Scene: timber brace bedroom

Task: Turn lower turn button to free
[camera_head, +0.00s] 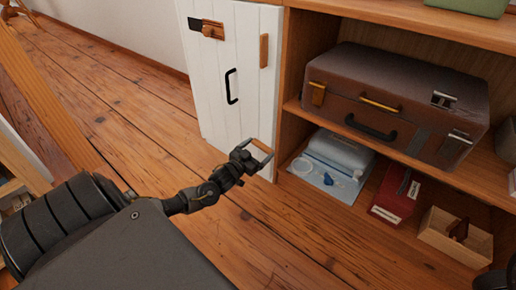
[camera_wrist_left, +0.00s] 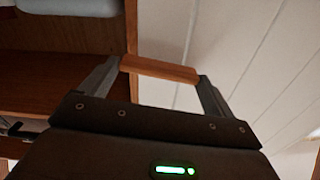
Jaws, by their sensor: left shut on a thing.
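The white plank door (camera_head: 222,100) has a black handle (camera_head: 231,86). A wooden upper turn button (camera_head: 264,50) stands upright near its right edge. The lower turn button (camera_wrist_left: 160,69) is a short wooden bar between the fingertips of my left gripper (camera_wrist_left: 160,76), one finger at each end. In the wrist view it reaches from the cabinet's wooden edge across the white boards. In the head view my left gripper (camera_head: 260,153) is at the door's lower right corner, partly hiding the button.
Right of the door is an open wooden shelf (camera_head: 285,130). It holds a brown suitcase (camera_head: 385,95), with a blue-white package (camera_head: 338,155), a red box (camera_head: 396,195) and a wooden tray (camera_head: 440,240) below. A wooden latch (camera_head: 212,29) is at the door's top. Floor (camera_head: 130,90) left of the door is clear.

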